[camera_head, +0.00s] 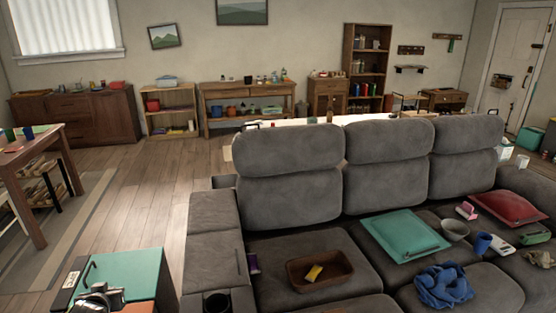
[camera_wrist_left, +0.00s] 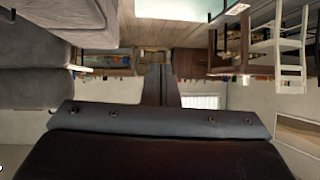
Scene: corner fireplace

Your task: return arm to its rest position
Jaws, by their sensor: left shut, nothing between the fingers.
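My left gripper (camera_wrist_left: 159,72) shows in the left wrist view. Its two dark fingers lie together at the middle, with nothing between them. The wrist picture is upside down, with the floor at the top and the window low in the frame. The fingers point across the room, apart from any furniture. I cannot make out the left gripper in the head view. My right gripper is in neither view.
A grey sofa (camera_head: 290,190) fills the right of the head view, holding a brown tray (camera_head: 300,283), a teal cushion (camera_head: 405,236) and a blue cloth (camera_head: 444,285). A teal-topped side table (camera_head: 135,270) stands at lower left. A wooden table (camera_head: 52,146) is far left. Open floor (camera_head: 145,195) lies between.

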